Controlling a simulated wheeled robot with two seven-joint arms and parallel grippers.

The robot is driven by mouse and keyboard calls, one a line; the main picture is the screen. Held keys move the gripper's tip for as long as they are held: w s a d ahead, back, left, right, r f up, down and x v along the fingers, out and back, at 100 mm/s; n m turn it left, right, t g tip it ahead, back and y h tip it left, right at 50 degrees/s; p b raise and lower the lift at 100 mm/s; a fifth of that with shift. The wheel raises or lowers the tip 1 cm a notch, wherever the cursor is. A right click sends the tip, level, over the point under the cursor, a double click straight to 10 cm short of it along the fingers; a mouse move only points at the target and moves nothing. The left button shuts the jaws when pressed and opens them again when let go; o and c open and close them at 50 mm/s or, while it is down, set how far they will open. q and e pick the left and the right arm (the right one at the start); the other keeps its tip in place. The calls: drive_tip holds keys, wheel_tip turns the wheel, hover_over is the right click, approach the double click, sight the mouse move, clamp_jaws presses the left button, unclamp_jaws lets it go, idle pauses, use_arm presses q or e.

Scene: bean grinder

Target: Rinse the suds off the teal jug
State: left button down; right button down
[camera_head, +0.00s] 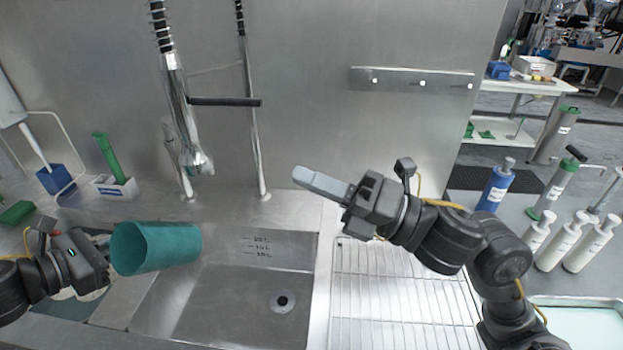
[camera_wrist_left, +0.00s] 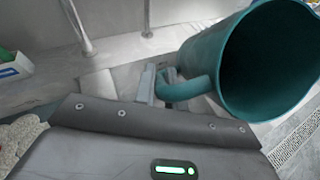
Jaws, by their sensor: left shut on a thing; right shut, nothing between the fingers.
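The teal jug (camera_head: 160,247) is tilted on its side over the left part of the sink, its open mouth facing left toward my left arm. My left gripper (camera_head: 104,246) is shut on its handle; the left wrist view shows the jug (camera_wrist_left: 205,62) with the fingers (camera_wrist_left: 150,84) at the handle. The inside of the jug looks dark teal, and I see no suds on it. My right gripper (camera_head: 318,184) is shut and empty, above the ledge right of the sink. The spray faucet (camera_head: 193,150) hangs over the back of the sink.
The steel sink basin (camera_head: 235,305) has a drain and level marks. A wire drying rack (camera_head: 385,300) lies right of it. A green-handled brush (camera_head: 107,157) stands in a holder at the back left. Several bottles (camera_head: 550,235) stand at the far right.

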use_arm(q)
drive_tip(key=s+a+r, duration=0.1)
drive_tip(key=s+r, duration=0.2)
drive_tip(key=shift+a, duration=0.4)
idle(1.0)
